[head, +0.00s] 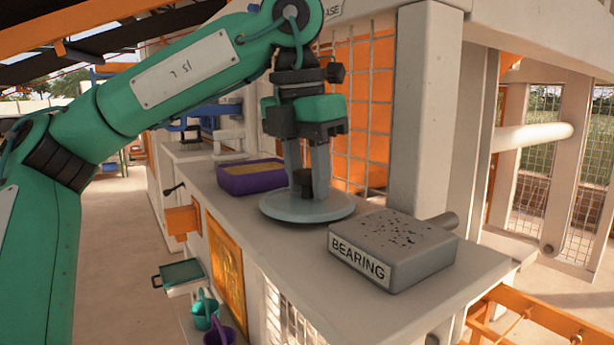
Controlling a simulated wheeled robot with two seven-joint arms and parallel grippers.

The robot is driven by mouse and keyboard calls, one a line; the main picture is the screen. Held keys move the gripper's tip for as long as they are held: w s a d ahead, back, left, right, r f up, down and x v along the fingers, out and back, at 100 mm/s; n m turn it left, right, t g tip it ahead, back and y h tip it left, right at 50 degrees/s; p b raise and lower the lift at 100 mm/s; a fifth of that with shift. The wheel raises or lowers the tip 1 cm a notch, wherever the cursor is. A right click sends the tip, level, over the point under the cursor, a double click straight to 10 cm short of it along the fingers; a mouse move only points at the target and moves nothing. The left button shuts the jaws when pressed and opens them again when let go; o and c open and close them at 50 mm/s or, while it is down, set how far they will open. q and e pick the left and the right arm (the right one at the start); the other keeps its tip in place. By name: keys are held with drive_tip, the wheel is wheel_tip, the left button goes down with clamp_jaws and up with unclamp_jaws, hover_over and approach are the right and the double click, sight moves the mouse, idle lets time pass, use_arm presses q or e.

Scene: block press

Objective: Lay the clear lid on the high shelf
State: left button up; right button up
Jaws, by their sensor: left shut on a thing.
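My left gripper (306,180) points straight down over the counter (470,262), its two grey fingers shut on the dark knob of a round lid. The lid (335,208) is a flat, pale blue-grey disc that looks level. It is at the counter surface or just above it; I cannot tell whether it touches. The fingers hide part of the knob and the disc's middle. I cannot make out which part of the scene is the high shelf. My right gripper is not in view.
A grey block marked BEARING (405,237) sits right of the lid, close to it. A purple tub (247,184) with yellowish contents stands behind left. A pale post (425,110) rises behind the block. Teal (205,312) and purple (218,337) buckets are below the counter.

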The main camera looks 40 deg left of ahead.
sight(306, 171)
use_arm(q)
drive_tip(key=shift+w+a+f, duration=0.1)
drive_tip(key=shift+f, duration=0.5)
drive_tip(key=o, duration=1)
drive_tip(key=shift+r, duration=0.35)
drive_tip(key=r, duration=0.1)
drive_tip(key=r+b, duration=0.1)
drive_tip(key=r, duration=0.1)
drive_tip(key=r+b, duration=0.1)
drive_tip(key=shift+s+r, duration=0.25)
drive_tip(key=shift+s, duration=0.05)
drive_tip(key=r, duration=0.2)
drive_tip(key=r+p, duration=0.1)
drive_tip(key=r, duration=0.1)
drive_tip(key=s+r+p, duration=0.1)
drive_tip(key=r, duration=0.1)
drive_tip(key=shift+w+r, duration=0.1)
drive_tip(key=shift+r, duration=0.4)
